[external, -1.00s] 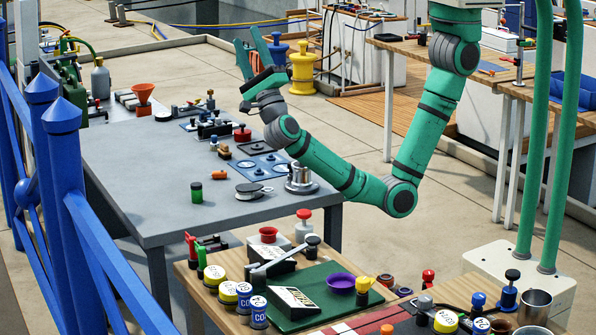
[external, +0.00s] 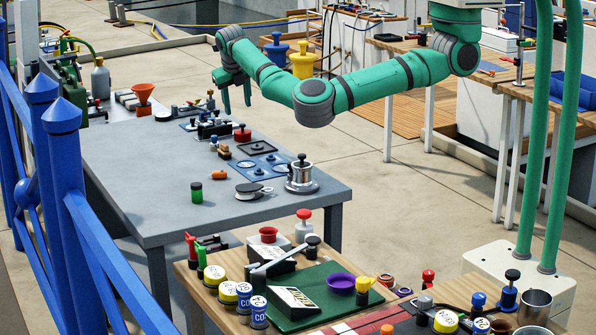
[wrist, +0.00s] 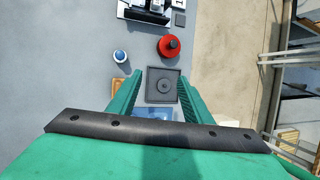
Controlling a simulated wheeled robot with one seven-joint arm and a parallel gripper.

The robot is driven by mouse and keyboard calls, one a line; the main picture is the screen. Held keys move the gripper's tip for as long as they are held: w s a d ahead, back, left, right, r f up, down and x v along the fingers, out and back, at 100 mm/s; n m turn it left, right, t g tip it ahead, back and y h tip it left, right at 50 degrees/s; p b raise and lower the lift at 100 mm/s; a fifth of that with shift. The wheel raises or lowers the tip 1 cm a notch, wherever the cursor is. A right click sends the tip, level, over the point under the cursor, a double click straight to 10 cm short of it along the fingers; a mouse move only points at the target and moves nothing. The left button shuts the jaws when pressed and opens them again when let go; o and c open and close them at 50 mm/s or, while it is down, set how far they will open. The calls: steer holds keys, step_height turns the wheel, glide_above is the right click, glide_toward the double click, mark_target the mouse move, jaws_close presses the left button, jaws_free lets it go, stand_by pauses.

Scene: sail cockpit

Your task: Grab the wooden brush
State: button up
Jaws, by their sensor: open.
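A small brown wooden piece (external: 224,153), which may be the wooden brush, lies on the grey table near its middle; it is too small to be sure. In the wrist view a tan wooden piece (wrist: 118,86) shows just left of the left finger, which partly hides it. My gripper (external: 236,100) hangs above the table with its fingers pointing down. It is open and empty; in the wrist view (wrist: 160,78) a dark square plate with a round knob lies between the fingers.
A red round knob (wrist: 169,46) and a blue-topped knob (wrist: 121,56) stand near the fingers in the wrist view. A silver pot (external: 301,174), black disc (external: 250,191) and green jar (external: 197,192) stand nearer the front of the grey table (external: 140,180). Its front left is clear.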

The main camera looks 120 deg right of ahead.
mark_target(224, 144)
steer(key=w+a+t+y, duration=0.1)
steer(key=w, duration=0.1)
steer(key=w+a+f+t+y, duration=0.1)
steer(key=w, duration=0.1)
steer(key=w+a+f+t, duration=0.1)
steer(key=w, duration=0.1)
steer(key=shift+a+y, duration=0.35)
steer(key=shift+y, duration=0.05)
steer(key=f, duration=0.3)
steer(key=d+f, duration=0.1)
steer(key=f, duration=0.6)
steer(key=shift+d+f, duration=0.15)
steer(key=shift+f, duration=0.2)
steer(key=c, duration=1.1)
